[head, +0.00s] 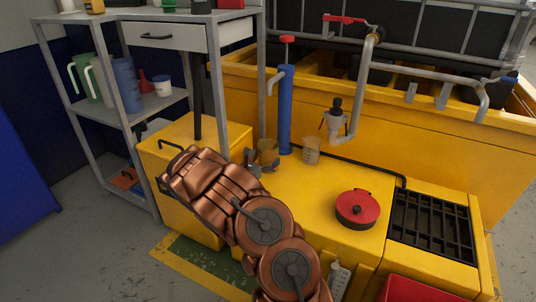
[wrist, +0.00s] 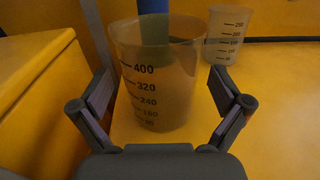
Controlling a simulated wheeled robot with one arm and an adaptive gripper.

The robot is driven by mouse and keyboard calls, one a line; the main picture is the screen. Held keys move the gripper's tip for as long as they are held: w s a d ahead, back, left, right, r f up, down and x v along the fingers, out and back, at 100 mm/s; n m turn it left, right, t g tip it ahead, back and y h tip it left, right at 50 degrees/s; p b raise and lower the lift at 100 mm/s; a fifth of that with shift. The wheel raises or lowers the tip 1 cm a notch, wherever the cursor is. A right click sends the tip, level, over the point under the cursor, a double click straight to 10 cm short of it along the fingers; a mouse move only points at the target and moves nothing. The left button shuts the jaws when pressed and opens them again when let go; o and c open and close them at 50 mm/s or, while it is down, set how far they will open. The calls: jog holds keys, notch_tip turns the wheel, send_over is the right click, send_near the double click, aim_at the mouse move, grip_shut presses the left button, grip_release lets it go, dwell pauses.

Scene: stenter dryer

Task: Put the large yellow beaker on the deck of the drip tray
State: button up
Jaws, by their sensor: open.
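The large yellow beaker (wrist: 157,85) stands upright, translucent amber with dark marks up to 400. It also shows in the head view (head: 268,147), partly hidden by my gripper (head: 257,165). In the wrist view my gripper (wrist: 160,90) is open, with one finger on each side of the beaker and a visible gap at both sides. A yellow unit with a black slatted grate (head: 432,226), which looks like the drip tray and its deck, stands at the right of the head view.
A smaller beaker (head: 311,150) stands to the right of the large one. A blue cylinder (head: 285,110) rises behind them. A red round lidded can (head: 357,208) sits on the yellow top between the beakers and the grate. The grate looks clear.

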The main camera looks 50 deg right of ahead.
jog(key=p+v, duration=0.2)
jog(key=v, duration=0.7)
jog(key=shift+a+p, duration=0.3)
jog(key=s+r+m+g, duration=0.7)
jog(key=s+r+m, duration=0.1)
jog(key=s+r, duration=0.2)
jog(key=s+a+r+m+g+y, duration=0.35)
jog(key=s+m, duration=0.25)
jog(key=s, duration=0.5)
jog(key=s+a+f+m+t+y, duration=0.1)
jog(key=s+a+m+y, duration=0.2)
jog(key=s+a+y, duration=0.4)
jog(key=s+a+f+m+t+y, duration=0.1)
jog(key=s+a+y, duration=0.6)
jog(key=a, duration=1.8)
jog(key=shift+a+f+m+t, duration=0.2)
jog(key=shift+a+m+t, duration=0.35)
jog(key=shift+m, duration=0.55)
jog(key=shift+s+d+r, duration=0.1)
jog(key=shift+d, duration=0.1)
